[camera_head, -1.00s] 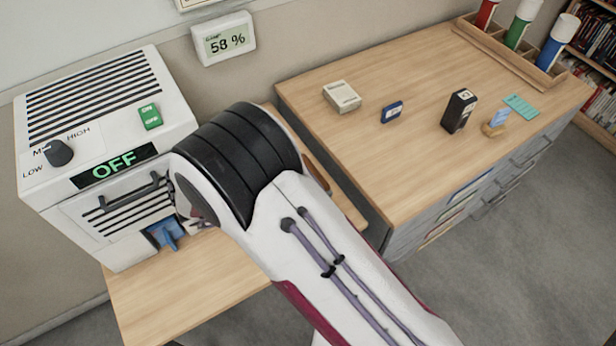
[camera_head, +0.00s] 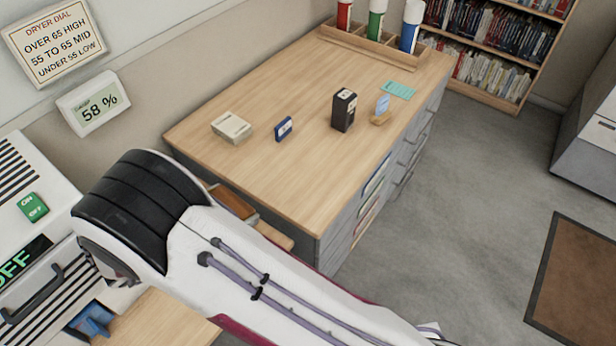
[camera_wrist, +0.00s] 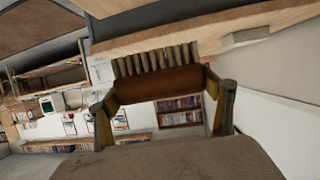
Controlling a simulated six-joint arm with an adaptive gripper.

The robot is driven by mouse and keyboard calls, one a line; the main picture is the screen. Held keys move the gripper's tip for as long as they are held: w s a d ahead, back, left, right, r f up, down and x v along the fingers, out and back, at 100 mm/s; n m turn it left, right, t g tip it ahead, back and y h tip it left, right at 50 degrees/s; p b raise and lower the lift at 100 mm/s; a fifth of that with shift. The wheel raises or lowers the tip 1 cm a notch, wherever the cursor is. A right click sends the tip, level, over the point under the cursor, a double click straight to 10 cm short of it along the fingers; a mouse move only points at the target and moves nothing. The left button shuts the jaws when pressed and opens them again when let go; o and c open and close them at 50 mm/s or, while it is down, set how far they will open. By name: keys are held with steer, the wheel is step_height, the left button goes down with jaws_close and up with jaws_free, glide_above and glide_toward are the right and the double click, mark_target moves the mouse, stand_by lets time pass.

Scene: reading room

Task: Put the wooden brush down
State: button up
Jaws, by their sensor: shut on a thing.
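The wooden brush (camera_wrist: 158,84) shows in the wrist view, with a reddish-brown body and a row of pale bristles (camera_wrist: 155,58) along its upper side in the picture. My gripper (camera_wrist: 165,92) is shut on it, one finger at each end of the body.
The white dryer (camera_head: 20,250) stands left, reading OFF.

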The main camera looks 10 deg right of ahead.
steer(key=w+d+r, duration=0.2)
steer(key=w+d, duration=0.4)
steer(key=d, duration=0.4)
steer(key=w+d+r, duration=0.3)
steer(key=w+d, duration=0.3)
steer(key=d, duration=0.4)
steer(key=shift+w+d+r+n+t+y, duration=0.25)
steer(key=shift+w+r+n+t+y, duration=0.05)
steer(key=shift+w+r+n, duration=0.1)
steer(key=shift+f, duration=0.1)
steer(key=shift+f, duration=3.1)
steer(key=shift+f, duration=1.85)
steer(key=shift+f, duration=0.1)
steer(key=o, duration=1.2)
